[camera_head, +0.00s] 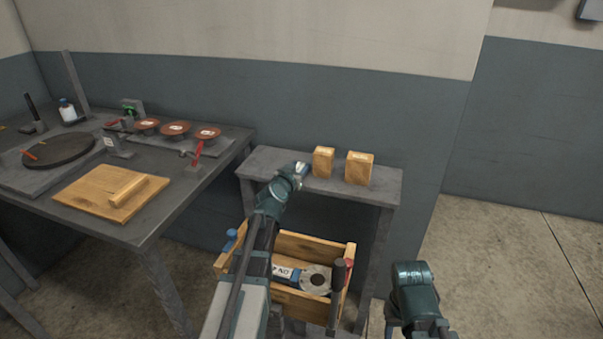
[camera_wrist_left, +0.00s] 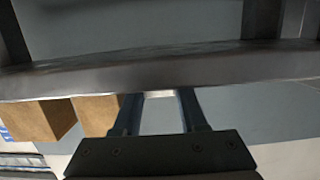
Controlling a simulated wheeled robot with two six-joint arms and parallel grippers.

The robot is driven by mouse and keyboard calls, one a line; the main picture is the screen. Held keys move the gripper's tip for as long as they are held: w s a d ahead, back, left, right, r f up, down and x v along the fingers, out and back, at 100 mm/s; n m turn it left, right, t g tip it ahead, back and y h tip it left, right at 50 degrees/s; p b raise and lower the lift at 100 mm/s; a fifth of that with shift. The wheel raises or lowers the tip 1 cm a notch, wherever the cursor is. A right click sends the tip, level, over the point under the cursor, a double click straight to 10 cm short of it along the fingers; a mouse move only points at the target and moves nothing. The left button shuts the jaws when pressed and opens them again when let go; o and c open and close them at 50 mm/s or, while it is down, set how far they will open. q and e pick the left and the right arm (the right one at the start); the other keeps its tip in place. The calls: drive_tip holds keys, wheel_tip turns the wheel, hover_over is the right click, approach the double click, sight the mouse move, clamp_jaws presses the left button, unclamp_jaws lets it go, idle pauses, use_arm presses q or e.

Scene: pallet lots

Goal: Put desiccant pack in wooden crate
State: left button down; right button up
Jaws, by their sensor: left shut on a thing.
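My left gripper (camera_head: 300,169) is at the front-left part of the small grey table, just left of two brown packs. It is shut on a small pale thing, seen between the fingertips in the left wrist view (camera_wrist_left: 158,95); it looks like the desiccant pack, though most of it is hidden. The wooden crate (camera_head: 316,246) stands low in front of the small table, below my left forearm, which covers part of it. It holds a white labelled pack, a round ring-like thing and dark- and blue-handled tools. My right arm shows at the lower right; its fingers are not visible.
Two upright brown packs (camera_head: 359,169) stand on the small grey table (camera_head: 385,189); they also show in the left wrist view (camera_wrist_left: 95,113). A larger workbench (camera_head: 150,224) at left holds a wooden board, red-brown discs and a dark round plate. The floor at right is clear.

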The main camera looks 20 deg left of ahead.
use_arm(q)
drive_tip(key=shift+r, duration=0.1)
drive_tip(key=shift+c, duration=2.3)
unclamp_jaws()
drive_tip(key=shift+r, duration=0.1)
drive_tip(key=s+r+p, duration=0.2)
drive_tip(key=s, duration=0.9)
drive_tip(key=shift+s+d, duration=0.3)
drive_tip(key=shift+s, duration=0.1)
